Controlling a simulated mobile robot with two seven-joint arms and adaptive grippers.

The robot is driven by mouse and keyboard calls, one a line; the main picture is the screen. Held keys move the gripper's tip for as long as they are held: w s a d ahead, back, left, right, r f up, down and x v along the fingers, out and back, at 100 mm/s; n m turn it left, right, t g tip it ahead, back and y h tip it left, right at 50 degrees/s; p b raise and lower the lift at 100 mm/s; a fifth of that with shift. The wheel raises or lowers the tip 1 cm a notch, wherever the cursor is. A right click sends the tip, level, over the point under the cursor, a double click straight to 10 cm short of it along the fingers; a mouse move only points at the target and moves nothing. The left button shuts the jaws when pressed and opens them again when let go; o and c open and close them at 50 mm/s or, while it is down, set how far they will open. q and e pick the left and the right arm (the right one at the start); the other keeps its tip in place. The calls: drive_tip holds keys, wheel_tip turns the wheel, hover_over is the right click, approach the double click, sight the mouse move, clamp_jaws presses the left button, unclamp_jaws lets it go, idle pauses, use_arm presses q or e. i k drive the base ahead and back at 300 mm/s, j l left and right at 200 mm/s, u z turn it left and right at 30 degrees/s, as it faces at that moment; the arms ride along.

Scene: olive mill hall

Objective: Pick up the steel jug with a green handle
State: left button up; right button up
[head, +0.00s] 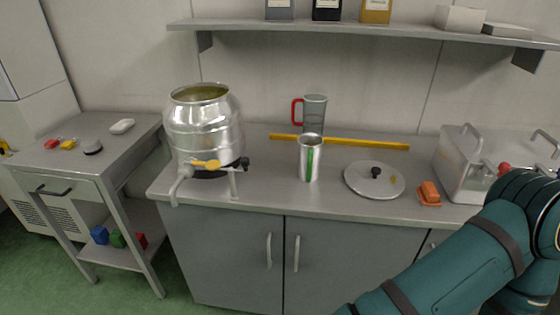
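The steel jug with a green handle (303,160) stands upright on the grey counter (255,198), right of the big steel drum. Its green handle faces me. A second, grey jug with a red handle (318,104) stands behind it, its lower part hidden by the green-handled jug. My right arm reaches in at the lower right, in front of the counter's right end. Its gripper is outside the picture. My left gripper and arm are not in view.
A steel drum with a tap (203,125) stands left of the jug. A yellow bar (370,144) lies behind. A round lid (360,184), an orange object (429,194) and a steel box (458,175) lie right. A shelf (350,32) hangs above.

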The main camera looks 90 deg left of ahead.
sight(310, 145)
drive_tip(key=j+u, duration=0.1)
drive_tip(key=u, duration=2.55)
